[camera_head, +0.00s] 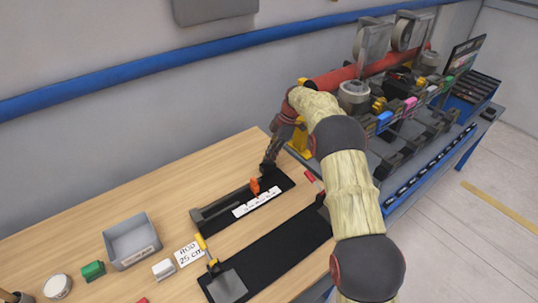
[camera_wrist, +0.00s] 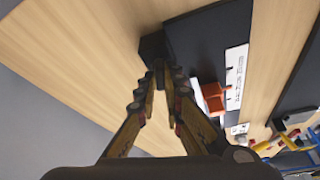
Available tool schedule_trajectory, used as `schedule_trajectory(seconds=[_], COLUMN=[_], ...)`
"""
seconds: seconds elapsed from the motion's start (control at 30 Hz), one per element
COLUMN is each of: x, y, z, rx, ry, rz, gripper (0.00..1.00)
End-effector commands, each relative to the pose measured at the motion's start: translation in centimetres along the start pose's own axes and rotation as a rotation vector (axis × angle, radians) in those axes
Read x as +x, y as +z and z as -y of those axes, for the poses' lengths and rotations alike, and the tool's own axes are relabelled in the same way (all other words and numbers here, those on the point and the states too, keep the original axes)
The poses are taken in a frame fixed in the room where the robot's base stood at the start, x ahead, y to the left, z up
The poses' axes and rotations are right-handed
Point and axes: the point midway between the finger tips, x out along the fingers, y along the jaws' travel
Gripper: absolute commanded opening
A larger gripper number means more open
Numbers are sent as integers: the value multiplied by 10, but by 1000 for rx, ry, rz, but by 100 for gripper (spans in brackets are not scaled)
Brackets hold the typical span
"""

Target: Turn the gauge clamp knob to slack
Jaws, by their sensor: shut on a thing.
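The gauge is a long dark bar on a black mat (camera_head: 285,181) on the wooden table, with a white scale strip (camera_head: 258,201) along it. An orange piece (camera_head: 255,187) stands on the gauge; it also shows in the wrist view (camera_wrist: 213,97). A dark block (camera_wrist: 152,47) is at the gauge's far end. My gripper (camera_head: 268,166) reaches down at that end. In the wrist view its fingertips (camera_wrist: 161,70) are close together beside the dark block, apart from the orange piece. It is shut on the small clamp knob, which is mostly hidden between the tips.
A second black mat (camera_head: 268,254) lies in front with a grey plate and a yellow-handled tool. A crowded blue bench (camera_head: 400,190) stands right. Bare wood is behind the gauge.

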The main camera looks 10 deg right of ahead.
Motion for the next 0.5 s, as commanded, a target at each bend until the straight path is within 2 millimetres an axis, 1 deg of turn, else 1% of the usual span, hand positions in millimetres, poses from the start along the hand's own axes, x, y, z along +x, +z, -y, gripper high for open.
schedule_trajectory(seconds=[0.2, 0.5], x=[0, 0], y=[0, 1], z=[-2, -2], rx=[-96, -149], ry=[-37, -59], rz=[1, 2], gripper=[0, 0])
